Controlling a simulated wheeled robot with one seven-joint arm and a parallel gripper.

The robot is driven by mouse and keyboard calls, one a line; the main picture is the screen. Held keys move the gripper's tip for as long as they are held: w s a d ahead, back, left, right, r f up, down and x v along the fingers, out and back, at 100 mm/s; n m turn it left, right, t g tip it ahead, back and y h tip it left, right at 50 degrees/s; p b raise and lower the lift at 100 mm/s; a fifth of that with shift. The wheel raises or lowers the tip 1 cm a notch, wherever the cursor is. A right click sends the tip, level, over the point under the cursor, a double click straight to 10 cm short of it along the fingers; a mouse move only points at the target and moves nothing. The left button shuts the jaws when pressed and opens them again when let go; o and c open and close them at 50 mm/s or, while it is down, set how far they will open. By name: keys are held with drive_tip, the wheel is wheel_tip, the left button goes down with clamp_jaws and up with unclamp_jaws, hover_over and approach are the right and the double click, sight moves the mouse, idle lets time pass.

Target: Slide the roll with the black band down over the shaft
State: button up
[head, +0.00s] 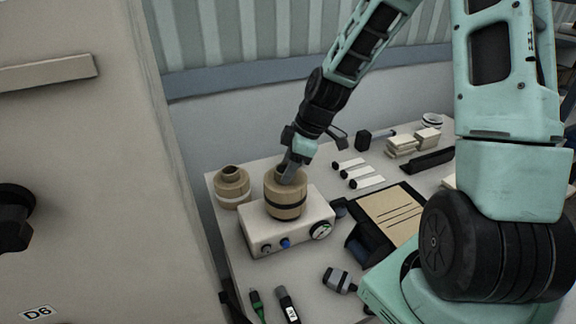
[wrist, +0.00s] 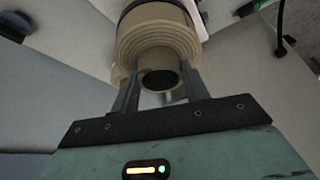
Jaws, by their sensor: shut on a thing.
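The roll with the black band (head: 286,203) is a tan kraft roll over the top of the white box-shaped unit (head: 290,234), which has knobs and a dial on its front. My gripper (head: 292,172) reaches down to the top of this roll and is shut on it. In the wrist view, the fingers (wrist: 158,90) lie at the roll's core end, and the banded roll (wrist: 158,40) extends away from them with its dark bore facing me. The shaft is not visible; the roll hides the top of the unit, so I cannot tell whether the roll is around the shaft.
Another tan roll (head: 231,185) without a black band stands at the left on the table. A clipboard (head: 390,213), white-ended tools, stacked blocks (head: 402,146) and markers (head: 288,304) lie around the unit. A tall beige cabinet (head: 90,160) stands close on the left.

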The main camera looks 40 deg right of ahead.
drive_tip(key=shift+f, duration=0.5)
idle(0.8)
drive_tip(key=o, duration=1.1)
drive_tip(key=shift+r, duration=0.1)
drive_tip(key=b+v, duration=0.1)
drive_tip(key=v, duration=1.6)
drive_tip(key=s+a+f+m+g+b, duration=0.1)
drive_tip(key=s+a+f, duration=0.15)
drive_tip(key=a, duration=0.35)
drive_tip(key=s+a+f+h+b, duration=0.1)
drive_tip(key=s+a+f, duration=0.15)
drive_tip(key=a, duration=0.25)
drive_tip(key=s+a+f+m+g+b, duration=0.1)
drive_tip(key=s+a, duration=0.2)
drive_tip(key=a, duration=0.3)
drive_tip(key=s+a+f, duration=0.1)
drive_tip(key=s+a, duration=0.1)
drive_tip(key=s, duration=0.2)
drive_tip(key=s+a+f+m+h+b, duration=0.1)
drive_tip(key=s+a+f, duration=0.1)
drive_tip(key=s+a, duration=0.1)
drive_tip(key=s+a+f+h, duration=0.1)
drive_tip(key=s+a+f, duration=0.1)
drive_tip(key=s, duration=0.3)
drive_tip(key=shift+a+f, duration=0.2)
drive_tip(key=shift+a, duration=0.2)
